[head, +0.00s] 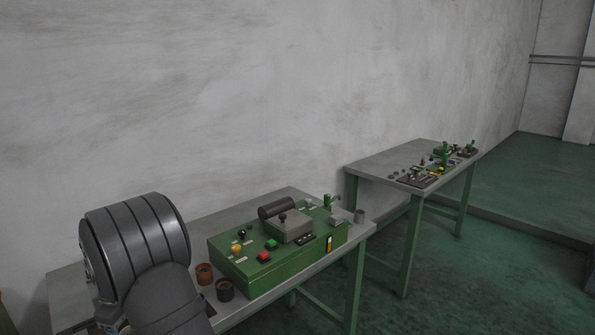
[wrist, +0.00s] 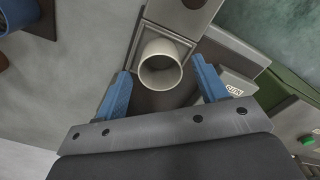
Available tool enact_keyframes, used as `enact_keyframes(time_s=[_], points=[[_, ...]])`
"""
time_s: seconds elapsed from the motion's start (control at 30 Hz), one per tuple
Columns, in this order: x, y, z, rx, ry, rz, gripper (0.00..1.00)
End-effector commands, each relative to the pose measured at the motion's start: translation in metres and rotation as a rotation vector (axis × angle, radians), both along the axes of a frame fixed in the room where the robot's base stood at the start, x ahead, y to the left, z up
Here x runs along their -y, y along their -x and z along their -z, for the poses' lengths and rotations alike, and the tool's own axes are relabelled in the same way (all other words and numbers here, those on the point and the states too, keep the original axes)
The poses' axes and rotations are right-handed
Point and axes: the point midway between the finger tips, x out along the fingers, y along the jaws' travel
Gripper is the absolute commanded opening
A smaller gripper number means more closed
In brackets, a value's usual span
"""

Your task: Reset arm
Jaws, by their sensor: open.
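In the wrist view my gripper (wrist: 161,66) is open, with one blue finger on each side of a pale, hollow cylinder (wrist: 174,76). Gaps show between the fingers and the cylinder, so it is not gripped. The cylinder is at a grey holder (wrist: 150,37); how it is seated there cannot be told. In the head view my dark arm fills the lower left, over the near end of the workbench, and hides most of my gripper.
A green control box (head: 228,268) with buttons and knobs stands on the near workbench (head: 290,192). Brown cup (head: 205,274) and dark cup (head: 225,290) stand beside it. A second table (head: 385,160) holds several small parts. A grey wall (head: 250,90) is close behind.

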Motion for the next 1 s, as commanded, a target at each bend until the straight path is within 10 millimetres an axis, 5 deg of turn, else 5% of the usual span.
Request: enact_keyframes(time_s=[0.57, 0.87, 1.0], points=[[0.000, 0.000, -0.014, -0.002, 0.002, 0.000, 0.66], [0.001, 0.001, 0.019, -0.006, 0.005, 0.000, 0.66], [-0.001, 0.000, -0.016, 0.001, -0.002, 0.000, 0.66]])
